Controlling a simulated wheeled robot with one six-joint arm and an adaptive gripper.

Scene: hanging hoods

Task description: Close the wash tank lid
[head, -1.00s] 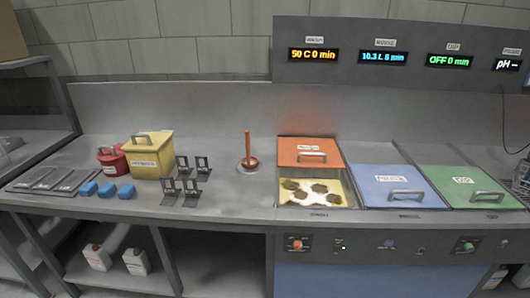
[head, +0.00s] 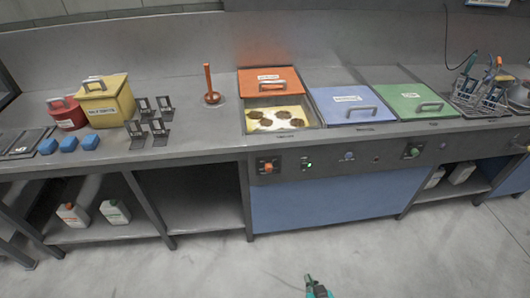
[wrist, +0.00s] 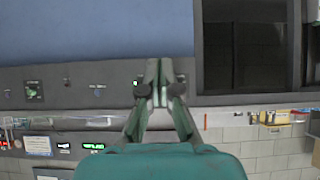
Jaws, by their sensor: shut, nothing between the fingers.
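The wash tank has an orange lid (head: 270,80) with a handle, slid to the back so the front of the tank is open. Several brown patches show on a pale yellow surface in the wash tank opening (head: 277,119). My gripper (head: 318,289) shows at the bottom of the head view, low over the floor in front of the bench and well away from the lid. In the wrist view my gripper (wrist: 159,68) has its fingers together with nothing between them, facing the blue front panel.
Blue (head: 349,103) and green (head: 413,100) lids cover the tanks to the right. A basket of tools (head: 482,93) stands farther right. A yellow box (head: 104,102), a red pot (head: 66,113) and blue blocks (head: 69,144) sit left. The floor (head: 215,268) in front is clear.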

